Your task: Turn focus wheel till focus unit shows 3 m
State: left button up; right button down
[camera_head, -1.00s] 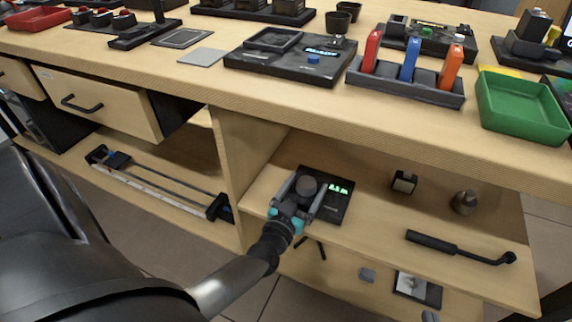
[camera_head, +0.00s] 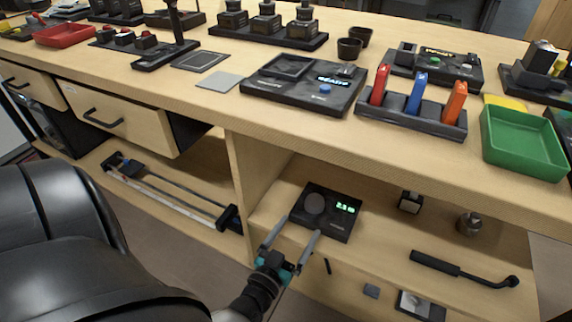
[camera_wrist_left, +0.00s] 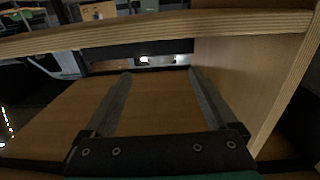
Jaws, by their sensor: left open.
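The focus unit (camera_head: 338,230) is a black box on the middle shelf below the bench top. Its round dark grey focus wheel (camera_head: 315,203) is on its left part. A green lit display (camera_head: 346,208) beside the wheel seems to read about 2.9 m; the digits are too small to be sure. My left gripper (camera_head: 301,225) is open and empty, its fingertips at the near edge of the unit, short of the wheel. The left wrist view shows its two spread fingers (camera_wrist_left: 160,82) with nothing between them; I cannot make out the wheel there. My right gripper is not in view.
The bench top (camera_head: 210,105) overhangs the shelf. A wooden upright (camera_head: 243,170) stands left of the unit.

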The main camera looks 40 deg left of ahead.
pick_arm(q)
jog(key=shift+s+d+p, duration=0.25)
jog(key=shift+s+p, duration=0.1)
jog(key=shift+s, duration=0.9)
jog(key=shift+s+d+p, duration=0.25)
jog(key=shift+s+p, duration=0.05)
jog(key=shift+s, duration=0.9)
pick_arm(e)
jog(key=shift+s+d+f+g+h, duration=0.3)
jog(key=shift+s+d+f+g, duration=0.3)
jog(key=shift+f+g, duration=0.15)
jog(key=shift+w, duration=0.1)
